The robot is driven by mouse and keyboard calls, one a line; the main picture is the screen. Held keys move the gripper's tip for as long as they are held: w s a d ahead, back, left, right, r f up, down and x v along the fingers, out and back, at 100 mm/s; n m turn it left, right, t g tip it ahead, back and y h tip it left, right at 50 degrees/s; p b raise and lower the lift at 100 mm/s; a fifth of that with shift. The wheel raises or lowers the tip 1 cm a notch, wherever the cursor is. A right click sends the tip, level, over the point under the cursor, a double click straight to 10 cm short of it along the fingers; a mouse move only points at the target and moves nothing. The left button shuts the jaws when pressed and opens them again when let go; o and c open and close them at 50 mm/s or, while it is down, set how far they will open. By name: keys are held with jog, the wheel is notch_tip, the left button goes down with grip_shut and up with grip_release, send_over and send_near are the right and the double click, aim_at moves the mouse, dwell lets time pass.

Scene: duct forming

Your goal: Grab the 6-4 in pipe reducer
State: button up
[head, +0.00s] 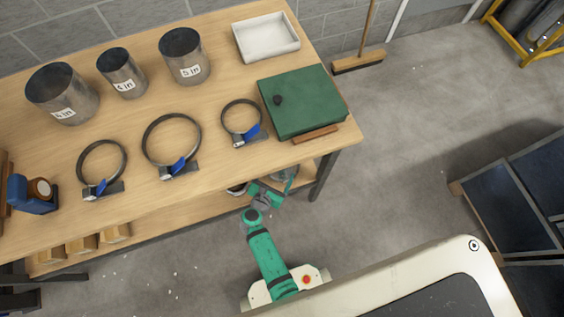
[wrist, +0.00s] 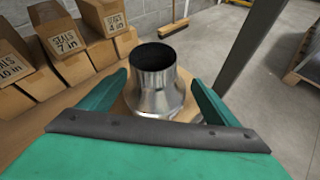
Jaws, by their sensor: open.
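A shiny metal pipe reducer (wrist: 157,88) stands upright in the wrist view, narrow dark opening up and wide flared base down, on a wooden surface. No size label shows on it. My gripper (wrist: 159,78) is open, with one green finger on each side of the reducer. Whether either finger touches it, I cannot tell. In the head view my gripper (head: 284,182) reaches in at the workbench's front edge, by the lower shelf (head: 190,210). The reducer is not clear there.
Seals boxes (wrist: 70,50) stand left of the reducer in the wrist view. A table leg (head: 323,176) is right of my gripper. The workbench top (head: 215,105) above carries labelled cans, ring clamps, a white tray (head: 266,37) and a green case (head: 302,100). The floor at right is open.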

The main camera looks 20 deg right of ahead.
jog(key=shift+w+d+r+n+h, duration=0.15)
jog(key=shift+w+r+n+h, duration=0.1)
jog(key=shift+w, duration=0.3)
jog(key=shift+w+d+r+n+h, duration=0.15)
jog(key=shift+w+n+h, duration=0.1)
jog(key=shift+w, duration=0.3)
jog(key=x, duration=1)
jog(key=shift+w, duration=0.45)
jog(key=shift+f, duration=0.1)
jog(key=c, duration=1.7)
jog(key=shift+o, duration=0.2)
jog(key=shift+w, duration=0.1)
